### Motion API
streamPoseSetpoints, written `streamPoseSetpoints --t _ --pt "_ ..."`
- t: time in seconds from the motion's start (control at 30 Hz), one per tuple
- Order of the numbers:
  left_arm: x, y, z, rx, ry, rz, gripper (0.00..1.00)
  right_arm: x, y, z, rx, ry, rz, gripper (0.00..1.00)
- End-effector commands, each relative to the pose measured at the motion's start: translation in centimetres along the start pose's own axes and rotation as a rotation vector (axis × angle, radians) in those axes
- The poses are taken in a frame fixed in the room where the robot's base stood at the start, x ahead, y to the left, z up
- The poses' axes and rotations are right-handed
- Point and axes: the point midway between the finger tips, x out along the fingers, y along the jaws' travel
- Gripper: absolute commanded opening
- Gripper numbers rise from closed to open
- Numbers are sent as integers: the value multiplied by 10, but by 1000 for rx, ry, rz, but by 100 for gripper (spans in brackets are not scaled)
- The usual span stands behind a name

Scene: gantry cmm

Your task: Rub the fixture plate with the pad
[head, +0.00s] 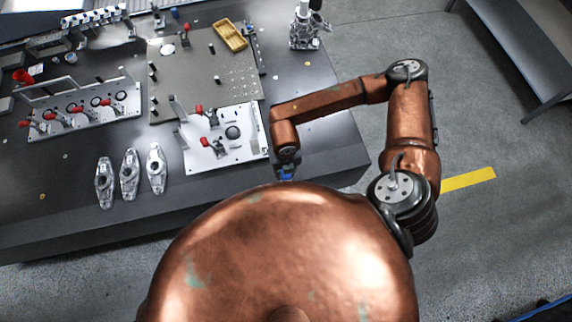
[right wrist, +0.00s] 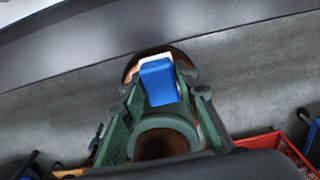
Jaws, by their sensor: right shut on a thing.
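The pad (right wrist: 158,84) is a blue block with a white face, and it sits between the fingers of my right gripper (head: 286,171) in the right wrist view. In the head view a bit of blue shows at this gripper, beside the table's front edge and right of the plates. A white plate (head: 208,158) with red-handled clamps lies close to its left. A larger grey-tan plate (head: 185,88) with pins and a grid of holes lies behind that. I cannot tell which is the fixture plate. My left gripper is not in view.
Several metal clamp parts (head: 129,175) lie at the table's front left. A long plate with red-handled clamps (head: 85,108) is behind them. A yellow tray (head: 230,35) and a metal device (head: 305,28) stand at the back. The dark table (head: 300,95) is bare at right.

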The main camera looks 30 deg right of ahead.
Motion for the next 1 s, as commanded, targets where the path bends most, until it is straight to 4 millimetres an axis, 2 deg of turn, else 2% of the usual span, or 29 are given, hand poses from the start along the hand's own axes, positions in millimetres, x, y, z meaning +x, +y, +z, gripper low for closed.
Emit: streamPoseSetpoints --t 0.07,0.1,0.37,0.57,0.77,1.0 --pt "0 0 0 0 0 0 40 0 0 0 0 0 0 4" --pt "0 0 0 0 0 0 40 0 0 0 0 0 0 27" --pt "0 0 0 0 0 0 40 0 0 0 -1 0 1 9" --pt "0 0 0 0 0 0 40 -3 -1 4 -72 -1 -2 9" --pt "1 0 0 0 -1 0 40 -18 -4 16 -408 -1 -12 9" --pt "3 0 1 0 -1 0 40 -42 -9 33 -948 7 -23 9"
